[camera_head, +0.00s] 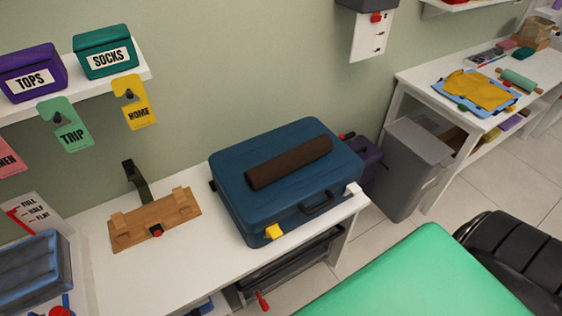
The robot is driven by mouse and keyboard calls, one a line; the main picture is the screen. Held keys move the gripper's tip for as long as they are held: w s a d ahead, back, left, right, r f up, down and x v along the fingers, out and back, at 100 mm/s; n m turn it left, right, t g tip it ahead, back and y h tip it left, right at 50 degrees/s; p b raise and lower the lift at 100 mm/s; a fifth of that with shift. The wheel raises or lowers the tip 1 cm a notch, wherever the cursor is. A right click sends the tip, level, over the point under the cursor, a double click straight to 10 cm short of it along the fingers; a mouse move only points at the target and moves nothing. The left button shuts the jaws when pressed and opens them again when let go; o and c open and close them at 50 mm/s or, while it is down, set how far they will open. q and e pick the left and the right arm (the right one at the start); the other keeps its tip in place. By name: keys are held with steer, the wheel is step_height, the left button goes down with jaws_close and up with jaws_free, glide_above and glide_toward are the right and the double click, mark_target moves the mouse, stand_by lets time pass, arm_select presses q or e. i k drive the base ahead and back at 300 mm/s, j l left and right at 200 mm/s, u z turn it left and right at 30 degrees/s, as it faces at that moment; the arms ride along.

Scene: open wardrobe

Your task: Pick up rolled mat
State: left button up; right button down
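A dark brown rolled mat (289,162) lies on top of a closed blue suitcase (240,200). The roll lies at a slant, its right end farther back than its left end. The suitcase sits at the right end of a white table (212,258), with a dark handle and a yellow tag (273,232) on its front side. Neither of my grippers shows in the head view.
A wooden stand (155,219) is left of the suitcase. Teal and purple boxes (105,51) sit on a wall shelf above. A grey bin (412,168) stands on the floor to the right. A green padded surface (425,275) and black chair (515,255) are in front.

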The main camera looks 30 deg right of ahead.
mark_target(256, 178)
steer(key=l+u, duration=0.3)
steer(key=l, duration=1.6)
